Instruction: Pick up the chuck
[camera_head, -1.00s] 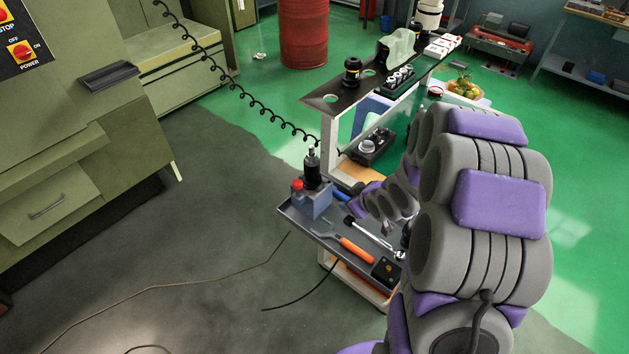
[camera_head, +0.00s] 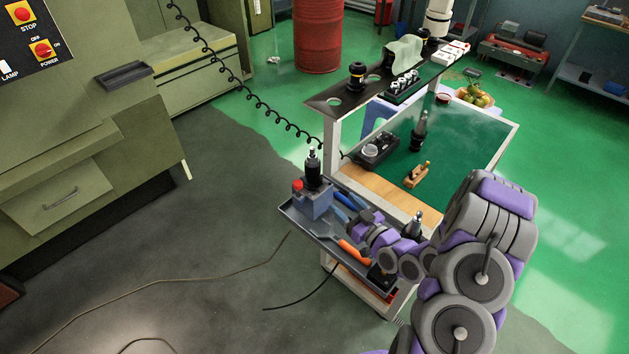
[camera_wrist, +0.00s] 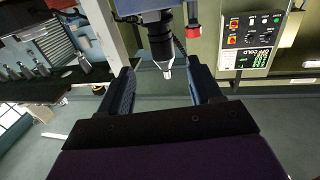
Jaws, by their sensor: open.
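The chuck (camera_head: 312,170), black with a silver nose, stands upright in a blue-grey block (camera_head: 318,203) at the left end of the cart's side tray. My gripper (camera_head: 362,226) is over that tray, to the right of the chuck and apart from it. In the wrist view the scene is upside down. There the chuck (camera_wrist: 161,42) hangs from the block at the top centre, its nose appearing between the two dark fingertips of my open gripper (camera_wrist: 161,76). Nothing is held. The finger gap is hidden in the head view.
The grey tray (camera_head: 300,222) also holds an orange-handled tool (camera_head: 352,250) and blue-handled tools. A dark shelf (camera_head: 318,103) rises behind, and a coiled black cable (camera_head: 250,92) hangs near the chuck. A green mat (camera_head: 465,135) covers the cart top.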

